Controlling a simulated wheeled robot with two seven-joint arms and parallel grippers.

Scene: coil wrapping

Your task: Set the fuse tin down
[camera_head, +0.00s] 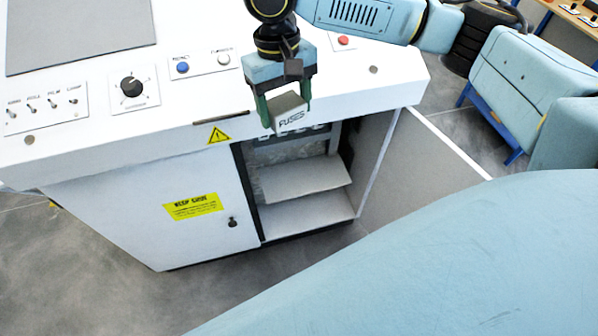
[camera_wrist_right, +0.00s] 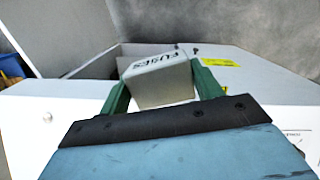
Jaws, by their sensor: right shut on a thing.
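The fuse tin (camera_head: 290,115) is a small grey-white box marked "FUSES". My right gripper (camera_head: 286,108) is shut on it, with green fingers on both sides. In the head view the tin is in front of the white cabinet's top front edge, above the open compartment. The right wrist view shows the tin (camera_wrist_right: 160,80) between the green fingers (camera_wrist_right: 160,90), its lettered face toward the far side. Whether the tin touches anything below is hard to tell. My left gripper does not show.
The white cabinet (camera_head: 130,200) has an open compartment with a grey shelf (camera_head: 300,180) inside. Its door (camera_head: 395,165) stands open at the right. The cabinet top carries switches, a knob (camera_head: 132,86), a blue button (camera_head: 182,67) and a red button (camera_head: 343,40).

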